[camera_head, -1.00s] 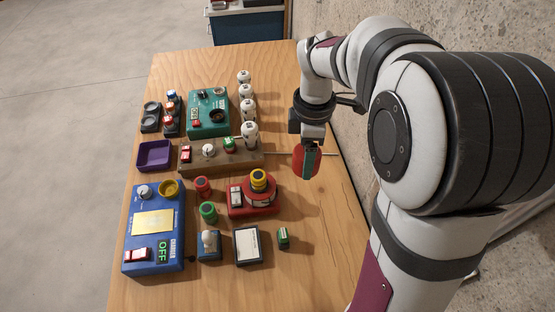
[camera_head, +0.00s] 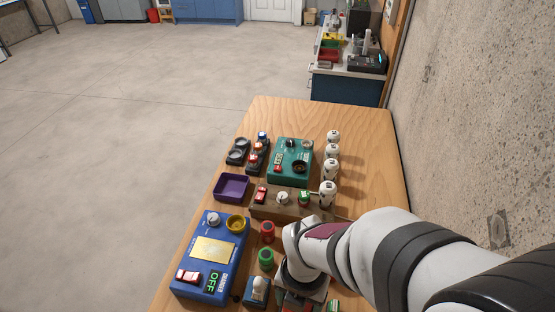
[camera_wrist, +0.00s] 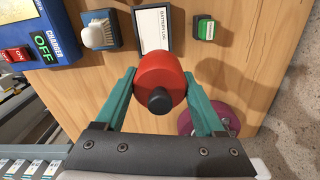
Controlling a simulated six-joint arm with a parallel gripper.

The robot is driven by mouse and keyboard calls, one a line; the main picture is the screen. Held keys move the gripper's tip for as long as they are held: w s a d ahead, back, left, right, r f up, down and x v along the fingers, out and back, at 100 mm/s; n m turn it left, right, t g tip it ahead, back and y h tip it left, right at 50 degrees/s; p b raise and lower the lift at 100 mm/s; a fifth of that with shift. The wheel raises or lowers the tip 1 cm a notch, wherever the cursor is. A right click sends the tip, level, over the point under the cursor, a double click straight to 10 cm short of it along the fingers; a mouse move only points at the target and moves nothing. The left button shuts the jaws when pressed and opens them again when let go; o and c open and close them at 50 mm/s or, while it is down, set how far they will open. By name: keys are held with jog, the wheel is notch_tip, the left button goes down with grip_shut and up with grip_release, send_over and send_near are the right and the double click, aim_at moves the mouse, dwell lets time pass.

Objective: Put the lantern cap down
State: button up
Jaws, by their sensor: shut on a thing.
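The red lantern cap (camera_wrist: 163,82), a round piece with a black knob, is between the teal fingers of my gripper (camera_wrist: 161,83) in the wrist view. The fingers press on its sides. It is over bare wood of the table (camera_wrist: 258,75), just on my side of the battery log card (camera_wrist: 154,28). I cannot tell whether it touches the table. In the head view my gripper is at the bottom edge; a bit of red shows there, and the cap is mostly hidden by my wrist.
The blue charger box (camera_head: 211,240), reading OFF, is at left. A white-knobbed block (camera_wrist: 100,32) and a small green block (camera_wrist: 207,29) flank the card. Red (camera_head: 267,231) and green (camera_head: 266,258) cylinders stand near my wrist. My arm hides the table's front right.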

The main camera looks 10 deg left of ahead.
jog(key=s+a+f, duration=0.1)
jog(key=a+f, duration=0.1)
jog(key=a, duration=0.1)
jog(key=a+f, duration=0.2)
jog(key=a, duration=0.1)
jog(key=s+a+f, duration=0.1)
jog(key=a+f, duration=0.1)
jog(key=a, duration=0.1)
jog(key=shift+s+a+f, duration=0.1)
jog(key=shift+s+a, duration=0.15)
jog(key=shift+s, duration=0.1)
jog(key=shift+f, duration=1.9)
